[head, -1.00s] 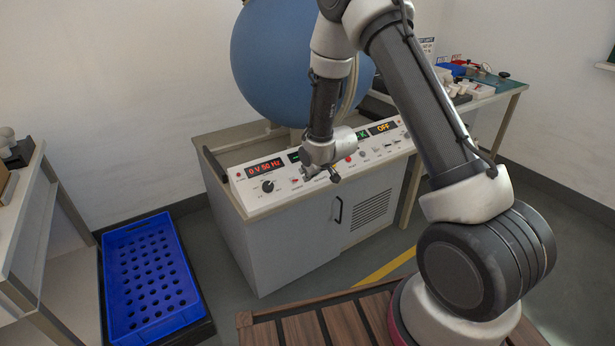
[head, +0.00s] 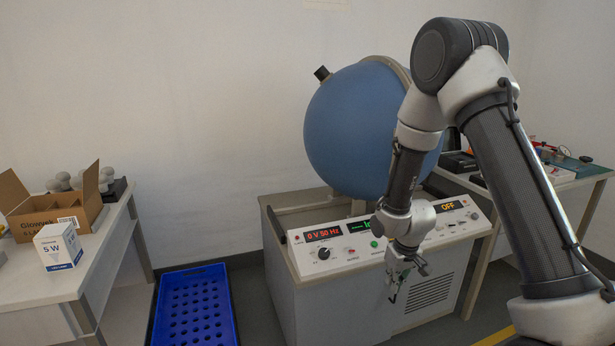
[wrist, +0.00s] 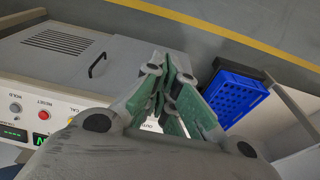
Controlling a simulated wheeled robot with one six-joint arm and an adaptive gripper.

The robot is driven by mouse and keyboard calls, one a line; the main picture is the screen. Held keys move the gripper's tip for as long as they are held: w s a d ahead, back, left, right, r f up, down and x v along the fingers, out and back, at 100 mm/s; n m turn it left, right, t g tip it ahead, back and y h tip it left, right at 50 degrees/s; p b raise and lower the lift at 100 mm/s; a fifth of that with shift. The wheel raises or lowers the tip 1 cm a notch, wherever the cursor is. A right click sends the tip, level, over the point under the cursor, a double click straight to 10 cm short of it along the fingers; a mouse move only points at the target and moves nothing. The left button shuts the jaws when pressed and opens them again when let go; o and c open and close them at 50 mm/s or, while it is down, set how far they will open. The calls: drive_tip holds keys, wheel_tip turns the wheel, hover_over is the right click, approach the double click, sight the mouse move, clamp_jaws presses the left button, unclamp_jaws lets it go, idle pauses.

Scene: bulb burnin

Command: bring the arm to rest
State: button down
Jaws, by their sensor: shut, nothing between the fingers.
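My gripper (head: 394,295) hangs at the end of my arm in front of the control console (head: 287,279), pointing down. In the wrist view my gripper (wrist: 168,88) shows its green-faced fingers drawn together, with nothing between them. The console carries a sloped panel with a red display (head: 323,233) reading 0 V 50 Hz and an orange display (head: 448,206) reading OFF. A green display (head: 360,226) between them is partly hidden by my arm. I cannot tell from the head view how far the fingers are from the console front.
A large blue sphere (head: 350,130) stands behind the console. A blue perforated crate (head: 195,305) is on the floor to the left. A bench (head: 35,289) at far left holds an open carton (head: 85,212) and a small 5 W box (head: 58,248). Another bench (head: 585,172) stands at right.

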drive_tip(key=s+d+r+m, duration=0.1)
drive_tip(key=s+d+r, duration=0.2)
drive_tip(key=s+r, duration=0.6)
drive_tip(key=s+d+r+m+t, duration=0.1)
drive_tip(key=s+d+r, duration=0.2)
drive_tip(key=s+r, duration=0.5)
drive_tip(key=s+d+r+m+t, duration=0.1)
drive_tip(key=s+d+r, duration=0.2)
drive_tip(key=s+r, duration=0.6)
wheel_tip(320, 180, up, 8)
drive_tip(key=shift+s+d+r, duration=0.25)
drive_tip(key=shift+s+d, duration=0.1)
